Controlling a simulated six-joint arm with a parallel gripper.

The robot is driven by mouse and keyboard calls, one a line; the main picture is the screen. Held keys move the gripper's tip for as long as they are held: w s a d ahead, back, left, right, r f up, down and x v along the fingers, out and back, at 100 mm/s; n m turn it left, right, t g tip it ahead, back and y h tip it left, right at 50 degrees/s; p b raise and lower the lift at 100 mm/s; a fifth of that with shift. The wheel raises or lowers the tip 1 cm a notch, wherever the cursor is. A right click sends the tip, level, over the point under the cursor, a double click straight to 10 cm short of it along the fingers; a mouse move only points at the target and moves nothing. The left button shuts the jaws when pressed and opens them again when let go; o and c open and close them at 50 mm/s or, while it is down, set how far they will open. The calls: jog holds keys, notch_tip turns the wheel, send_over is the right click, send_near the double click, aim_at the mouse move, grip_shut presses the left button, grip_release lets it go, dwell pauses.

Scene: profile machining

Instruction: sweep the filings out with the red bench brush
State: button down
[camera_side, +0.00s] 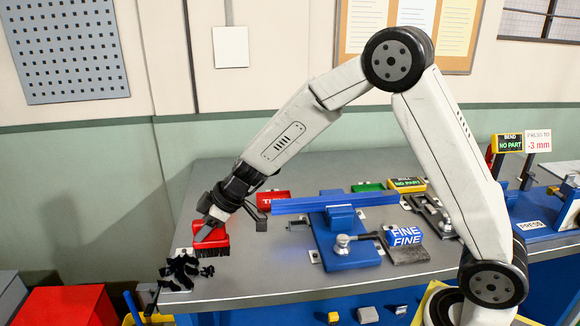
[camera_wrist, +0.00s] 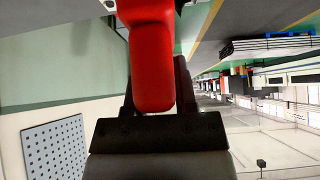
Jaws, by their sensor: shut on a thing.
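The red bench brush (camera_side: 211,237) with dark bristles is at the left end of the grey bench top (camera_side: 270,262). My gripper (camera_side: 209,220) is shut on it from above. In the wrist view the brush's red body (camera_wrist: 152,65) stands between the jaws (camera_wrist: 155,105). I cannot tell whether the bristles touch the bench.
A red box (camera_side: 65,306) is on the floor at left.

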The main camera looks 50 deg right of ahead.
aim_at(203, 249)
jog(key=shift+f, duration=2.4)
jog(key=shift+w+a+f, duration=0.3)
jog(key=shift+f, duration=0.3)
jog(key=shift+w+a+r, duration=0.35)
jog(key=shift+w+a, duration=0.2)
jog(key=shift+a, duration=0.05)
jog(key=shift+w+a+r, duration=0.35)
jog(key=shift+w+a, duration=0.7)
jog(key=shift+a, duration=0.05)
jog(key=shift+w+a+f, duration=0.15)
jog(key=shift+w+a, duration=0.1)
jog(key=shift+w, duration=0.05)
notch_tip(203, 249, up, 7)
jog(key=shift+d, duration=0.2)
